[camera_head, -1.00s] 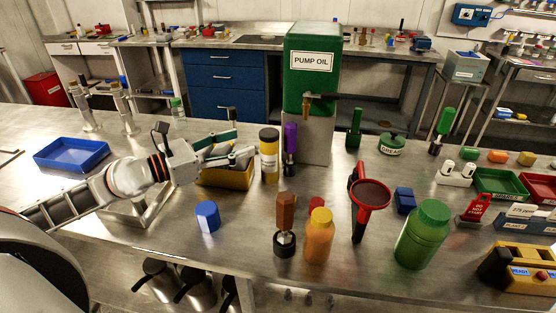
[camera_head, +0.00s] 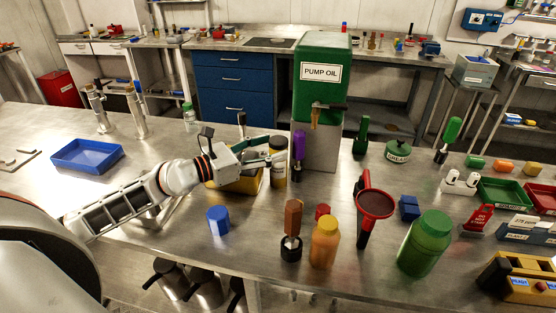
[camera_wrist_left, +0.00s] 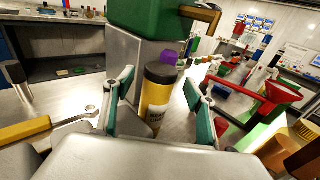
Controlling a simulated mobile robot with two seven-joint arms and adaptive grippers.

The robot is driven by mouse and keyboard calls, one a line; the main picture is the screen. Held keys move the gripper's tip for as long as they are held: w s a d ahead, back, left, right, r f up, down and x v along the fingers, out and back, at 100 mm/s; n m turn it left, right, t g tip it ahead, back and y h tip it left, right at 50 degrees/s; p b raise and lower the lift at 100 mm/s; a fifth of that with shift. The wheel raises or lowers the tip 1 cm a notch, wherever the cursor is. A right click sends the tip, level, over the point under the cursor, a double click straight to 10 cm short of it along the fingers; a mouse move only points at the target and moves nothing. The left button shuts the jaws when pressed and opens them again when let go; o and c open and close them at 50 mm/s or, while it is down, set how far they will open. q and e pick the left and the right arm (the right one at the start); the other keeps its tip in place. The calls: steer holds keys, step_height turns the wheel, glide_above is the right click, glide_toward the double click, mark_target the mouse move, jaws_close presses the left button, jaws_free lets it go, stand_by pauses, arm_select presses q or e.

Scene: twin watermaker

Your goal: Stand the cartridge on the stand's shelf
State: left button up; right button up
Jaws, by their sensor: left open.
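The cartridge, a yellow cylinder with a black cap and a pale label (camera_head: 279,172), stands upright on the steel bench, left of the purple-handled tool. My left gripper (camera_head: 271,151) is open at its upper part. In the left wrist view the cartridge (camera_wrist_left: 157,92) stands between the two spread green-padded fingers (camera_wrist_left: 159,105), with a gap visible on each side. My left arm and gripper hide part of the cartridge in the head view. A metal frame (camera_head: 152,217) under my left arm may be the stand; its shelf cannot be made out. My right gripper is out of view.
A green PUMP OIL tank (camera_head: 320,85) on a grey block stands close behind the cartridge. A yellow bin (camera_head: 236,184) is under my gripper. The purple-handled tool (camera_head: 298,147) is close on the right. A blue cap-like cylinder (camera_head: 218,220) stands in front; a blue tray (camera_head: 87,156) is left.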

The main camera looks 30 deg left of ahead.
arm_select(q)
steer(key=shift+w+d+f, duration=0.1)
steer(key=shift+w+d, duration=0.25)
steer(key=shift+w, duration=0.3)
jaws_close()
